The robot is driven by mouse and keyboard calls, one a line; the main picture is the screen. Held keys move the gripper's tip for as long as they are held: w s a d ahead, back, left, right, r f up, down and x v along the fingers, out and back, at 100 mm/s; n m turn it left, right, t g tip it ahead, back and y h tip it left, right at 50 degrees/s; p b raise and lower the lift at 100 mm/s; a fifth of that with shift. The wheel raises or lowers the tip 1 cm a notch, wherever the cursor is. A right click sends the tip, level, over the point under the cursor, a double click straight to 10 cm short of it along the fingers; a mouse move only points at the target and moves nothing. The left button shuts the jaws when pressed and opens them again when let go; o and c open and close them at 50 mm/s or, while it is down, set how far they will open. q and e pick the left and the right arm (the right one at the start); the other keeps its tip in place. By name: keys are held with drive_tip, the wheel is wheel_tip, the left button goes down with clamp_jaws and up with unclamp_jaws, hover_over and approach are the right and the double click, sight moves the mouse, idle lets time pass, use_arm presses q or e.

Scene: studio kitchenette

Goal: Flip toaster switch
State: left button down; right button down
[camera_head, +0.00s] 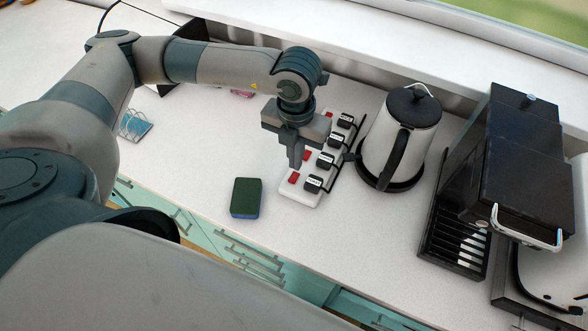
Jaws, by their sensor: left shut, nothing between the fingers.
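A white power strip (299,197) lies on the counter, with red switches along its left side and several black plugs with white labels on its right side. The label text is too small to read, so I cannot tell which plug is the toaster's. The nearest red switch (293,178) is in plain view, with another red switch (308,156) just beyond it. My left gripper (296,164) points down over the strip, shut and empty, its fingertips close to these two switches. I cannot tell whether it touches either. The gripper and wrist hide part of the strip's far end. My right gripper is not in view.
A white kettle (389,140) with a black handle stands just right of the strip. A green and blue sponge (246,197) lies to its left. A black appliance (519,150) and black rack (453,238) fill the right. The counter in front of the strip is clear.

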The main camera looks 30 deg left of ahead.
sight(295, 175)
use_arm(q)
wheel_tip(295, 175, up, 4)
drive_tip(key=shift+f+p, duration=0.1)
drive_tip(key=shift+p, duration=0.55)
drive_tip(key=shift+s, duration=0.15)
idle(0.4)
